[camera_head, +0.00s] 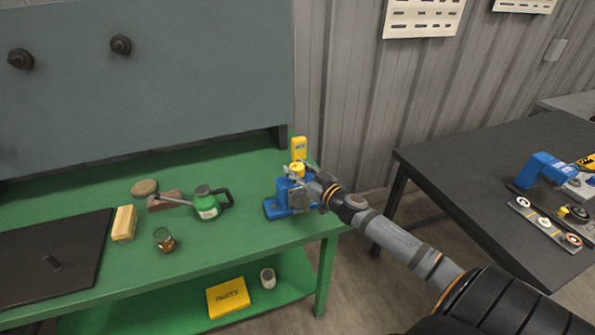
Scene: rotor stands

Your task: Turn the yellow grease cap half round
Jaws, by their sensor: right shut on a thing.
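The yellow grease cap (297,169) sits on top of a blue stand (279,201) at the right end of the green bench. My right arm reaches in from the lower right, and my right gripper (298,177) is at the top of the stand, shut on the yellow cap. The fingers and wrist hide part of the cap and the right side of the stand. My left gripper is not in view.
A yellow device (299,148) stands just behind the cap. A green oil can (207,204), a yellow block (124,222) and a small brass-and-glass cup (164,239) are left on the green bench (235,237). A dark table (465,165) stands right.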

